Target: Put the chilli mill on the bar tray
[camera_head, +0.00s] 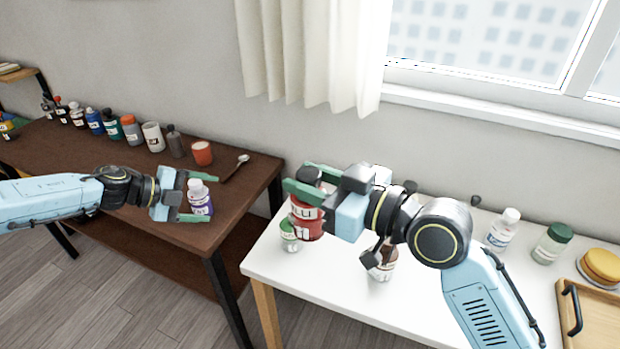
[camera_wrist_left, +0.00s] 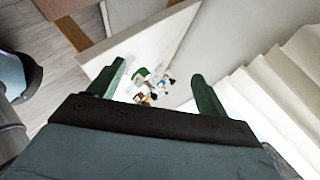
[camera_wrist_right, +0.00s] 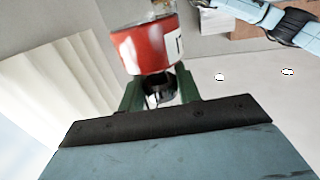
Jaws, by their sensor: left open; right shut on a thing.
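The chilli mill (camera_head: 308,222) is red with a white label and a black top, over the left end of the white table. My right gripper (camera_head: 303,187) is shut on its black top. In the right wrist view the mill's red body (camera_wrist_right: 150,45) extends beyond the fingers (camera_wrist_right: 160,92). I cannot tell whether its base touches the table. A wooden tray (camera_head: 604,327) with a black handle, likely the bar tray, is partly in view at lower right. My left gripper (camera_head: 205,198) is open and empty over the brown table.
A purple-labelled bottle (camera_head: 199,196) appears behind my left fingers. A small green-lidded jar (camera_head: 290,236) stands beside the mill. A brown bottle (camera_head: 382,266) is under my right arm. White bottle (camera_head: 503,229), green-capped jar (camera_head: 552,244) and yellow round stack (camera_head: 602,266) are near the tray. The white table's front is clear.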

